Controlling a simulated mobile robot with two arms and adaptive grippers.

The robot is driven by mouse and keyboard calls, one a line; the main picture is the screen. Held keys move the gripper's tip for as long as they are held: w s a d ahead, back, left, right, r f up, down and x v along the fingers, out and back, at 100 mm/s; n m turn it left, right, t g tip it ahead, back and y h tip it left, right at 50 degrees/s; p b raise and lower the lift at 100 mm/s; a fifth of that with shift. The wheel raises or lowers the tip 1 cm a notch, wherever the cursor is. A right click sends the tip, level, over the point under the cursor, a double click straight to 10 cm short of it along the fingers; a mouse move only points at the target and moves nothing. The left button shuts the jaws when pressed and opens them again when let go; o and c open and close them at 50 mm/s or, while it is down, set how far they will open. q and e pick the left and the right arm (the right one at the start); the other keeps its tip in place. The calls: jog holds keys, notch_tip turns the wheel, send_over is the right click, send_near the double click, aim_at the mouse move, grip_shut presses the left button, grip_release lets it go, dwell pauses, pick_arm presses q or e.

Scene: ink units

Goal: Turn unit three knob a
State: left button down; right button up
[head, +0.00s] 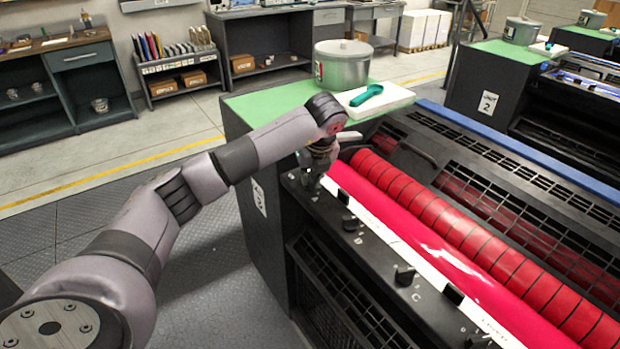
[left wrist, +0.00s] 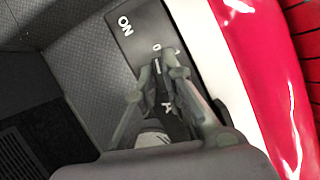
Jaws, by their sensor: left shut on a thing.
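My left gripper (head: 316,178) is lowered onto the far end of the black control panel (head: 375,250) on the nearest ink unit. In the left wrist view its two fingers (left wrist: 160,76) are closed on knob a, which is mostly hidden between them. The panel (left wrist: 132,38) there shows the marking "ON" and a letter "A" beside the fingers. The unit's label (head: 259,197) is on its side, but its number is too small to read for sure. My right gripper is not in view.
More black knobs (head: 405,275) line the panel toward the front. A red ink roller (head: 440,225) runs beside it. A metal pot (head: 342,66) and a green scraper (head: 367,95) on a white block stand behind the gripper. Unit 2 (head: 485,105) stands at the back right.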

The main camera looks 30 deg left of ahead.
pick_arm(q)
jog(key=shift+f, duration=0.1)
dwell(0.4)
jog(key=c, duration=1.7)
grip_release()
jog(key=v, duration=1.2)
jog(key=shift+w, duration=0.1)
